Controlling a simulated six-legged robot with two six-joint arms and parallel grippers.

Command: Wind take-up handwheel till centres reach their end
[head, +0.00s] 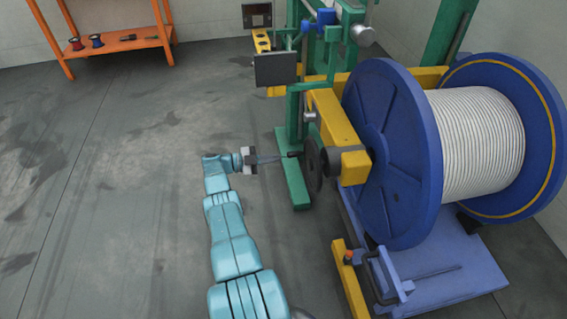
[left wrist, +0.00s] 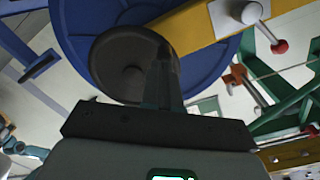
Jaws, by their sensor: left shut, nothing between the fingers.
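The take-up handwheel (head: 314,164) is a dark disc at the end of a yellow arm (head: 335,122), left of the large blue reel (head: 392,150). In the left wrist view the handwheel (left wrist: 118,62) lies in front of the blue reel flange (left wrist: 75,25). My left gripper (head: 284,157) is shut and empty, with its tips close to the wheel's handle (head: 295,154). In the left wrist view its closed fingers (left wrist: 164,62) overlap the wheel's right rim; I cannot tell whether they touch. The centres inside the reel are hidden by the flanges. My right gripper is not in view.
White cable (head: 475,140) fills the reel. A green frame (head: 292,170) stands just behind the handwheel. A yellow post (head: 350,280) and blue base (head: 445,270) lie in front. An orange shelf (head: 115,45) is at the back left. The left floor is clear.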

